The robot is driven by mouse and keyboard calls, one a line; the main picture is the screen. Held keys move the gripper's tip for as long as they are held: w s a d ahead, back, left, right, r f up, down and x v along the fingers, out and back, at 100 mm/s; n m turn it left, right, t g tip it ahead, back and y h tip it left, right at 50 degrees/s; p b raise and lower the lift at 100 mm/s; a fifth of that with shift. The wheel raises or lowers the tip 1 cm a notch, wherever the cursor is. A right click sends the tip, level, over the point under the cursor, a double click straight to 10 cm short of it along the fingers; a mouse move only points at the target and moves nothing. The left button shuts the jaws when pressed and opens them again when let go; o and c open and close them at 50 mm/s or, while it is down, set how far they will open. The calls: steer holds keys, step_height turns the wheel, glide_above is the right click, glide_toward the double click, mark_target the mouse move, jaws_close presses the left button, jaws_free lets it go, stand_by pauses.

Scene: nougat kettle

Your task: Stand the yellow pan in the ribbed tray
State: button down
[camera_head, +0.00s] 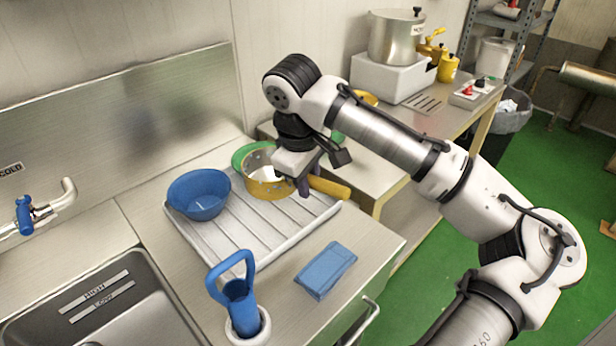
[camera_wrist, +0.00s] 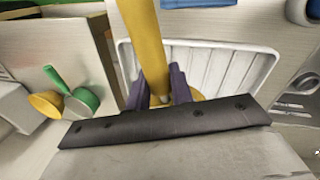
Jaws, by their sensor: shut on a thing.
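The yellow pan (camera_head: 268,187) has a pale metal inside and a yellow handle (camera_head: 331,187). It is at the back right of the white ribbed tray (camera_head: 228,232), upright or nearly so; I cannot tell whether it touches the ribs. My gripper (camera_head: 304,184) points down and is shut on the pan's handle close to the bowl. In the wrist view the handle (camera_wrist: 145,40) runs between the dark fingers (camera_wrist: 163,88). There the pan's bowl is mostly hidden behind my gripper, and the tray's ribs (camera_wrist: 225,70) show beyond.
A blue bowl (camera_head: 198,193) sits at the tray's back left, and a green dish (camera_head: 240,154) is behind the pan. A blue block-like cloth (camera_head: 325,270) and a blue-handled tool in a white holder (camera_head: 243,330) stand in front. The tray's front half is bare. A sink (camera_head: 110,315) lies left.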

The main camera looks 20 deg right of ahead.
mark_target(310, 225)
steer(key=shift+f+b, duration=3.95)
steer(key=shift+f, duration=0.75)
steer(key=shift+r, duration=0.1)
steer(key=shift+p, duration=0.3)
steer(key=shift+f, duration=0.45)
